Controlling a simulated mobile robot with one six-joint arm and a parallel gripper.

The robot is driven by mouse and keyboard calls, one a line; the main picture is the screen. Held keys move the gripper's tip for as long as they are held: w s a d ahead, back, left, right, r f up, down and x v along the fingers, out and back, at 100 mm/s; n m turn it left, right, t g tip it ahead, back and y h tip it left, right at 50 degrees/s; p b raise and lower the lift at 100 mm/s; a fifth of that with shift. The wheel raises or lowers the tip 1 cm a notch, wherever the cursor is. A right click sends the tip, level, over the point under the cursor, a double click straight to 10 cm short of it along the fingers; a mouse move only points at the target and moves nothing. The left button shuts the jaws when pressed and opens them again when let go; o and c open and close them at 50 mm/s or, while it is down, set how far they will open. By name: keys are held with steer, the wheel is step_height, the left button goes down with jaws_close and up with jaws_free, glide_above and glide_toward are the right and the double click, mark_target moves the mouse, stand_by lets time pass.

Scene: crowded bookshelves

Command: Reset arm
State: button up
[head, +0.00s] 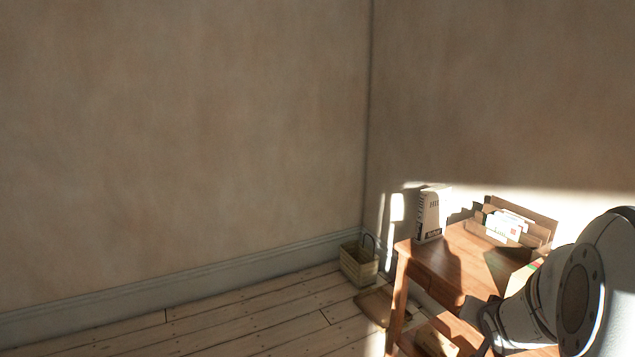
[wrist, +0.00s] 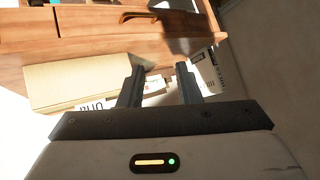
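My gripper (wrist: 160,70) shows in the wrist view with its two dark fingers apart and nothing visible held between them. In the head view my pale arm comes in from the lower right, beside the wooden table (head: 438,263). The fingers cannot be made out clearly there. In the wrist view the fingers point at the wooden furniture (wrist: 85,47), which has a drawer and a curved handle (wrist: 152,15). A tan box (wrist: 80,80) lies left of the fingers, and white printed items (wrist: 212,70) lie beyond and right of them.
On the table stand an upright white box (head: 429,215) and a letter holder (head: 540,238) with envelopes. A woven basket (head: 359,263) sits on the floor in the corner, left of the table. The plank floor (head: 230,325) at left is clear up to the plain walls.

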steer(key=s+a+r+n+g+y+p, duration=0.3)
steer(key=s+a+r+n+g+p, duration=0.4)
steer(key=s+a+r+p, duration=0.4)
steer(key=s+a+r, duration=0.5)
steer(key=s+a, duration=0.3)
steer(key=a, duration=0.1)
steer(key=shift+s+y, duration=0.2)
steer(key=shift+y, duration=0.1)
steer(key=shift+r, duration=0.1)
